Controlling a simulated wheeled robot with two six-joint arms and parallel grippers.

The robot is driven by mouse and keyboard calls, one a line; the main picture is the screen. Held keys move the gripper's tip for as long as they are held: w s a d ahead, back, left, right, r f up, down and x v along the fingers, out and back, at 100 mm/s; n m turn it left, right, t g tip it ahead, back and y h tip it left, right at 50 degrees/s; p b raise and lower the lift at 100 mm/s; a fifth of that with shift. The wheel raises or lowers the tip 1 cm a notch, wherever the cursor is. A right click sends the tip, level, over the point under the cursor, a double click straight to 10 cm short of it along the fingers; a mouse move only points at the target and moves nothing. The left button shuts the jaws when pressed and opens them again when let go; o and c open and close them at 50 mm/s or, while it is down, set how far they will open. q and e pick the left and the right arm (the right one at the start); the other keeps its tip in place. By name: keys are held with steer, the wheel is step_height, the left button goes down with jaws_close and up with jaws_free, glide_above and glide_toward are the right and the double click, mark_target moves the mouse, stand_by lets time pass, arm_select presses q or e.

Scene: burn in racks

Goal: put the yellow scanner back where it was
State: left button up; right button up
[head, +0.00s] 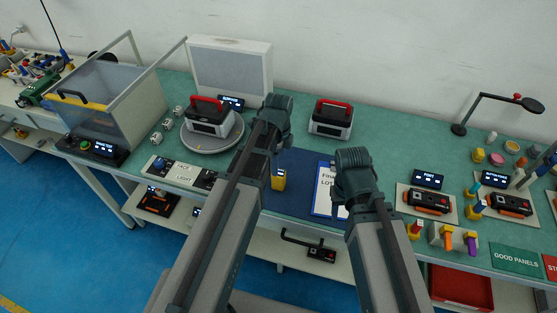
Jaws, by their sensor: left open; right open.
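The yellow scanner (278,180), a small yellow block with a dark top, is at the left part of a dark blue mat (308,163) on the green bench. It shows just right of my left forearm, which may hide part of it. My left gripper (274,115) is open, farther back than the scanner in the picture, between the round turntable and a red-handled case. My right gripper (353,165) is open, to the right of the scanner, over the edge of a white sheet on a blue clipboard (325,190). Both grippers appear empty; their fingertips are hard to make out.
A red-handled case (209,117) sits on the grey turntable (203,139); another (330,118) stands behind the mat. A clear-walled enclosure (105,95) is at left. Device stations (428,201) and colored pieces crowd the right. A red bin (461,287) is below.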

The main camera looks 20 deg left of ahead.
arm_select(q)
steer(key=shift+r, duration=0.45)
steer(key=s+d+n+y, duration=0.1)
steer(key=s+d+n, duration=0.9)
steer(key=s+n, duration=0.4)
steer(key=shift+s+d+n, duration=0.15)
steer(key=shift+d+n, duration=0.1)
steer(key=shift+n, duration=0.05)
stand_by(0.4)
